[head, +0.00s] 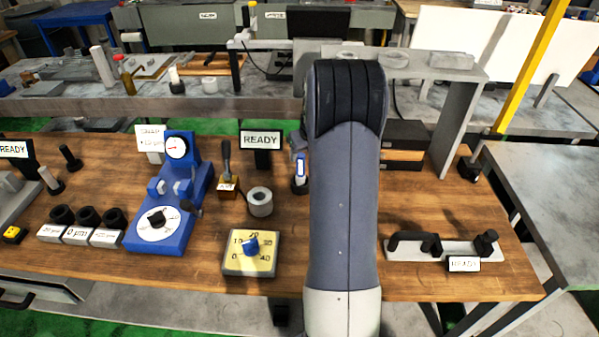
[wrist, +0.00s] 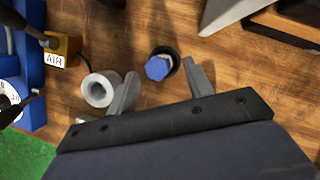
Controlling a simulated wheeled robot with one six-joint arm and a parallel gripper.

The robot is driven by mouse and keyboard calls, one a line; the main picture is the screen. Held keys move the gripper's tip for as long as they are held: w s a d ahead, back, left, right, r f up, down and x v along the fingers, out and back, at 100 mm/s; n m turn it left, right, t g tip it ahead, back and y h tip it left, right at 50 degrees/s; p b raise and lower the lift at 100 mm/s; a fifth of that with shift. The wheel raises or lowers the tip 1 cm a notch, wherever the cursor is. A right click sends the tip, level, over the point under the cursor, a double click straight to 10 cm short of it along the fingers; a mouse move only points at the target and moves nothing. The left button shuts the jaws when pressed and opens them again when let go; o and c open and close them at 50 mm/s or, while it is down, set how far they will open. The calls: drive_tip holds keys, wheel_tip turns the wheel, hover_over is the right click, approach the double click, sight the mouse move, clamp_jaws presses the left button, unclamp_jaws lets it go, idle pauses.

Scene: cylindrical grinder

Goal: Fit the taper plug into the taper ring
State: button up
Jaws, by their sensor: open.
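The taper plug shows in the wrist view as a blue hexagonal head (wrist: 157,68) in a dark round holder. In the head view its blue and white body (head: 300,167) stands upright, partly hidden by my arm. The taper ring is a grey ring with a round hole (head: 260,202), lying on the wooden bench; it also shows in the wrist view (wrist: 98,90). My gripper (wrist: 161,74) is open and empty, its fingertips on either side of the plug head in the picture. I cannot tell the height gap.
A small box marked AIR with a lever (head: 227,184) stands left of the ring. A yellow dial block (head: 250,264) lies in front, and a blue gauge stand (head: 160,228) is further left. A READY sign (head: 261,141) stands behind. Bare wood lies right of the plug.

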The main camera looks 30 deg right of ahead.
sight(301, 155)
drive_tip(key=shift+p+x, duration=0.75)
drive_tip(key=shift+x, duration=1.75)
drive_tip(key=shift+w+a, duration=0.1)
drive_tip(key=shift+a, duration=0.1)
drive_tip(key=shift+r, duration=0.1)
drive_tip(key=shift+c, duration=0.3)
clamp_jaws()
